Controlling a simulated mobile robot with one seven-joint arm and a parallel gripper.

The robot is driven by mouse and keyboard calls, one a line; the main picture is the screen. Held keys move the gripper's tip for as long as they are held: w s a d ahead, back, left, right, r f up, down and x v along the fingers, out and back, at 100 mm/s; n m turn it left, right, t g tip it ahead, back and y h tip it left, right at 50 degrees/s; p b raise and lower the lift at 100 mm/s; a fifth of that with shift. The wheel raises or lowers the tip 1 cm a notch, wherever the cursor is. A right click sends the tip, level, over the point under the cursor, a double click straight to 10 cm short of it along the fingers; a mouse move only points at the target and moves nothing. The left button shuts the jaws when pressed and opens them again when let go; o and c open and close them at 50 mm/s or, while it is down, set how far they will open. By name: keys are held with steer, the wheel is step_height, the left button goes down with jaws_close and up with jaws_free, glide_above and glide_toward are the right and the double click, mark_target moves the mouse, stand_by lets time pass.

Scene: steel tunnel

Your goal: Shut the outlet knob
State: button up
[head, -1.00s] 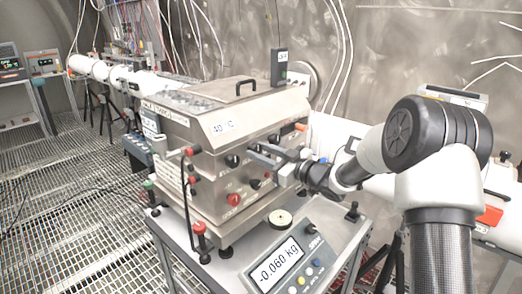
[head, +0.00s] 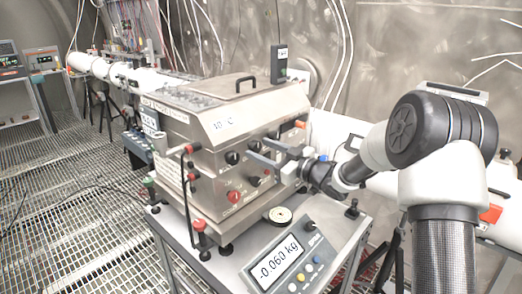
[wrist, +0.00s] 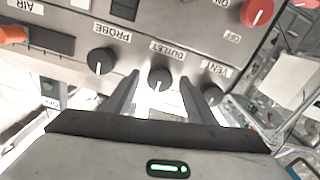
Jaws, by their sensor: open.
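The outlet knob (wrist: 160,79) is a round black knob with a white mark, on the steel front panel under an upside-down OUTLET label in the wrist view. My gripper (wrist: 159,84) is open, with one finger on each side of this knob. The fingers look apart from it; how deep they reach around it I cannot tell. In the head view my gripper (head: 258,149) is at the front of the steel bath unit (head: 190,115), and its fingers partly cover the knobs there.
The probe knob (wrist: 101,61) is left of the outlet knob and the vent knob (wrist: 212,95) right of it in the wrist view. A red knob (wrist: 257,12) is at upper right. A scale display (head: 279,262) reads -0.060 kg below my gripper.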

steer(key=v, duration=1.6)
steer(key=shift+s+d+b, duration=0.2)
steer(key=shift+d+b, duration=0.05)
steer(key=shift+b, duration=0.2)
steer(key=shift+d, duration=0.1)
